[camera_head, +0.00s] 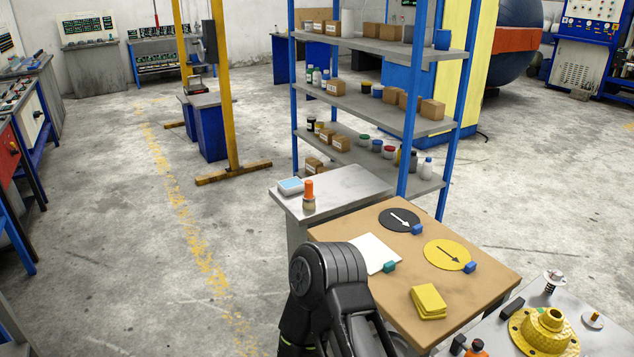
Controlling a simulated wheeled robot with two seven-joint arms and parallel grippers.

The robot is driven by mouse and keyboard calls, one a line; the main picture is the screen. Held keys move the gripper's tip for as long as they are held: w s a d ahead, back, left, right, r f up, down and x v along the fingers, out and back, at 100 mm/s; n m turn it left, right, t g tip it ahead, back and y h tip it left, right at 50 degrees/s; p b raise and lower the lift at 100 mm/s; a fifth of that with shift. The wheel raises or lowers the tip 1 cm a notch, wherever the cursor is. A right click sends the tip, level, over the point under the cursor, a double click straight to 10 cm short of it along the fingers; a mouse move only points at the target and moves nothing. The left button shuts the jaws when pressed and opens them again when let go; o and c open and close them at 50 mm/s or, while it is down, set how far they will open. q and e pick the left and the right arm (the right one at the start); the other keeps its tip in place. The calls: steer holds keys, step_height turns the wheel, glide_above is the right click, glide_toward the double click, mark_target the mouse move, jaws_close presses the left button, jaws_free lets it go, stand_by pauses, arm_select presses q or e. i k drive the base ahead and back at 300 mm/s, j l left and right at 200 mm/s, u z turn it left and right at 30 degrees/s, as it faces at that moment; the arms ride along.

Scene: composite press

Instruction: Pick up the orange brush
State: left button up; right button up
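The orange brush (309,189) stands upright on the small grey metal table (345,186), near its left end. Its handle is orange and its lower part is tan. A black arm of mine rises from the bottom middle of the head view, in front of the brown tabletop's left edge. The arm is well below and apart from the brush. Neither gripper's fingers can be made out in this view.
A white and blue box (291,186) sits beside the brush. The brown table (400,270) holds a white sheet (374,253), black disc (399,219), yellow disc (449,255) and yellow cloth (428,300). A blue-post shelf (390,110) stands behind. Open floor lies left.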

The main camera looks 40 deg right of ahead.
mark_target(308, 198)
steer(key=i+u, duration=0.1)
steer(key=i, duration=0.85)
steer(key=i+l, duration=0.1)
steer(key=i, duration=0.9)
steer(key=i+l+u, duration=0.15)
steer(key=i, duration=0.8)
steer(key=z, duration=4.55)
